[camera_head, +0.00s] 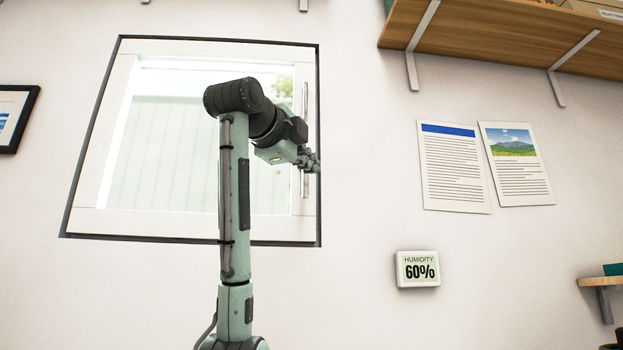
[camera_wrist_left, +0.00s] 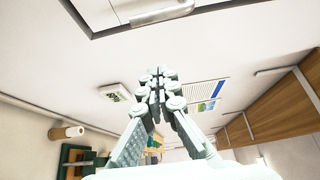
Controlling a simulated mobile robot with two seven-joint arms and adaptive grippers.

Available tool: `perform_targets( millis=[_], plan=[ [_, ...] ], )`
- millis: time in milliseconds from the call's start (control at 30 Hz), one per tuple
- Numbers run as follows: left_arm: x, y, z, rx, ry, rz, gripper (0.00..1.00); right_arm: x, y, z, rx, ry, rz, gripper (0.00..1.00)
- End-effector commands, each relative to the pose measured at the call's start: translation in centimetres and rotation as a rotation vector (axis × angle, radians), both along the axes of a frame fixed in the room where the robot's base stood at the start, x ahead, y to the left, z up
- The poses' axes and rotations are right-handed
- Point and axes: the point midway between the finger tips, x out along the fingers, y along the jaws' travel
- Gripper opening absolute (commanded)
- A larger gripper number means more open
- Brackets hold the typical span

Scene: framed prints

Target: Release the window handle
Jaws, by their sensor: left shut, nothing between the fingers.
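The window (camera_head: 170,150) has a white frame and sits in a dark-edged opening in the wall. Its handle (camera_head: 305,103) is a slim vertical metal bar on the right side of the frame. My left gripper (camera_head: 314,162) is shut and empty, and it hides the middle of the handle in the head view. In the left wrist view the gripper's closed fingertips (camera_wrist_left: 158,72) show apart from the handle (camera_wrist_left: 162,14), which is near the top edge. The window looks shut, though my arm covers part of it. My right gripper is not in view.
A wooden shelf (camera_head: 500,38) on metal brackets is at the upper right. Two printed sheets (camera_head: 453,168) and a humidity display (camera_head: 417,269) are on the wall to the right. A framed print (camera_head: 14,118) hangs at the left edge. The wall just right of the window is bare.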

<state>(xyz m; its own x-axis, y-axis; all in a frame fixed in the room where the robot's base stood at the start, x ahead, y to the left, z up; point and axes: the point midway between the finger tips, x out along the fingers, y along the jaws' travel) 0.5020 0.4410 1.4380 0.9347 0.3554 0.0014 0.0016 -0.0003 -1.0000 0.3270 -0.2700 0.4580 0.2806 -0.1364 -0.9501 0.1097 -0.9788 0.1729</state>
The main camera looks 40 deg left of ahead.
Motion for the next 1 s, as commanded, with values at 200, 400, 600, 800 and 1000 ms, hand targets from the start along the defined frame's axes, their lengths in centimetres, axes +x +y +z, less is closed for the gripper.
perform_targets(
  millis=[200, 400, 600, 800, 1000],
  plan=[
    [2.4, 0.9, 0.0, -0.003, 0.004, 0.000, 0.00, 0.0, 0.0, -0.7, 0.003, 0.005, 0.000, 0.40],
    [6.4, 2.4, 0.1, -0.002, 0.006, 0.000, 0.00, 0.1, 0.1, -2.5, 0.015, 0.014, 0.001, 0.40],
    [8.9, 4.2, 0.1, -0.003, -0.001, 0.002, 0.00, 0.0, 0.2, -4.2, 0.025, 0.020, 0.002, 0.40],
    [7.2, 6.1, 0.0, -0.002, -0.001, 0.001, 0.00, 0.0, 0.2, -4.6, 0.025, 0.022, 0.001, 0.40],
    [6.7, 6.6, -0.1, 0.001, 0.001, 0.000, 0.00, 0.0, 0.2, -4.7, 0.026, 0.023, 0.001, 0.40]
  ],
)
